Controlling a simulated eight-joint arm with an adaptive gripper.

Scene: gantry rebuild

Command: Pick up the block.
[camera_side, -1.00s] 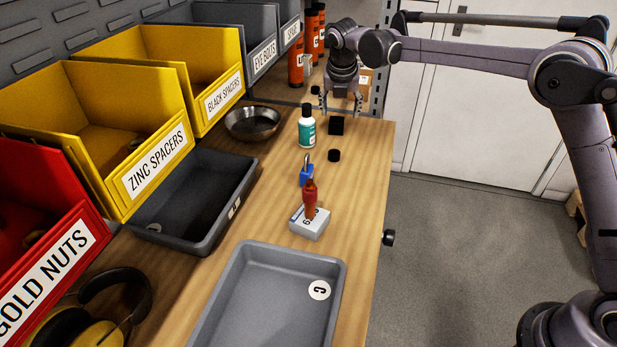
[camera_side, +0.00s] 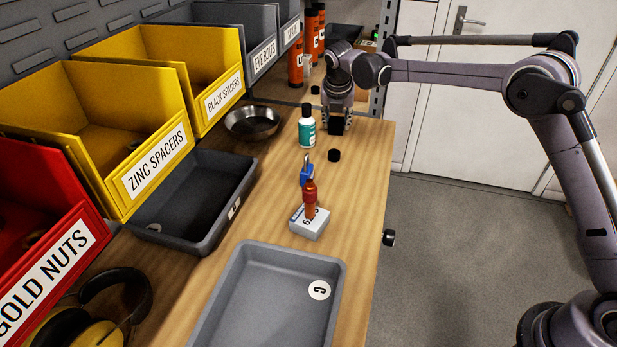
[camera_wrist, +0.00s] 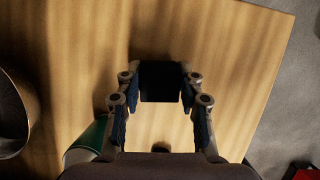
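The block (camera_side: 337,126) is a small black cube on the wooden bench, towards its far end. My gripper (camera_side: 337,118) is lowered over it from above, and in the side view the fingers largely merge with the dark block. In the wrist view the block (camera_wrist: 160,82) lies between the two blue-padded fingertips of my gripper (camera_wrist: 160,92). The fingers are spread, with a narrow gap seeming to show on each side of the block. Contact with the pads is hard to make out.
A teal and white bottle (camera_side: 307,128) stands close left of my gripper. A black round cap (camera_side: 334,155) lies just in front. A metal bowl (camera_side: 252,122) is further left. The red screwdriver (camera_side: 310,198), blue padlock (camera_side: 306,176) and grey tray (camera_side: 270,300) are nearer the camera.

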